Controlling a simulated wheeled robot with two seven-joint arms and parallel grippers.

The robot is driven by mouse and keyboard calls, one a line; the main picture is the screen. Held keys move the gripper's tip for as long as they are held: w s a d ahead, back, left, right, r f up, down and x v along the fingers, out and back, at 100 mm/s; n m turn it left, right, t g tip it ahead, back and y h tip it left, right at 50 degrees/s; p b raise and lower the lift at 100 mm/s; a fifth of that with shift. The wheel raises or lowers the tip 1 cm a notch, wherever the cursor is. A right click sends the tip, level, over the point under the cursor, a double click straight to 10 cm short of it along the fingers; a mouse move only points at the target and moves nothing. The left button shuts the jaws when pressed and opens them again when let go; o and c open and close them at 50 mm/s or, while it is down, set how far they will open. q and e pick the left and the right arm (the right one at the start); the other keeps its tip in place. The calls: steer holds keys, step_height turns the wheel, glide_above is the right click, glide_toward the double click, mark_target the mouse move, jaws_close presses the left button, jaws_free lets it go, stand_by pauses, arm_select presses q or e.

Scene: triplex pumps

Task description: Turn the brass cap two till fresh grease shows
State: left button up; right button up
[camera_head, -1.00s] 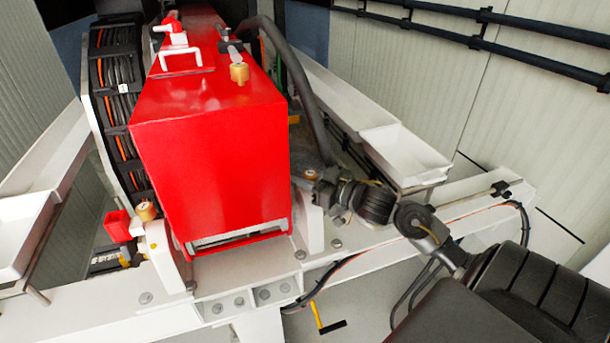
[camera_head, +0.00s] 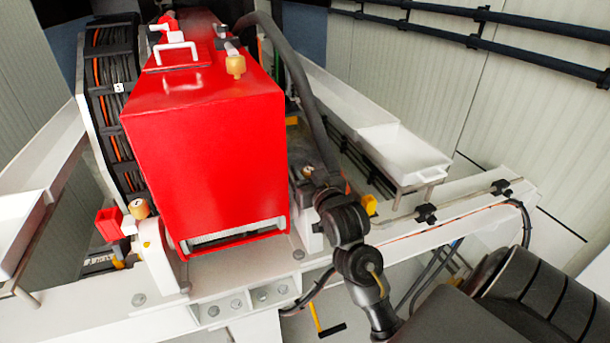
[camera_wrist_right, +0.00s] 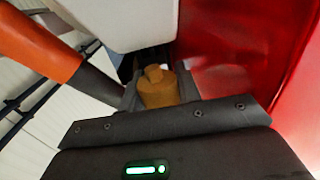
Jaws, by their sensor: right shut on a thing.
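A brass cap (camera_wrist_right: 158,92) with a small raised nub on top sits between the fingers of my right gripper (camera_wrist_right: 160,95) in the right wrist view. The gripper is shut on it from both sides. In the head view the same cap (camera_head: 307,171) shows small beside the red housing's lower right corner, with my right gripper (camera_head: 308,186) at it, partly hidden by my wrist. I cannot read a number on this cap or make out grease around it. Other brass caps stand at the lower left (camera_head: 139,209) and on top of the housing (camera_head: 236,66). My left gripper is out of view.
The large red housing (camera_head: 200,140) stands close left of my right gripper. A dark hose (camera_head: 297,80) curves down behind the gripper. A white tray (camera_head: 400,150) lies to the right. A white frame beam (camera_head: 440,225) runs across the front.

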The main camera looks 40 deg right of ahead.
steer(key=shift+m+g+h, duration=0.3)
steer(key=shift+m+h, duration=0.2)
steer(key=shift+h, duration=0.2)
steer(key=o, duration=1)
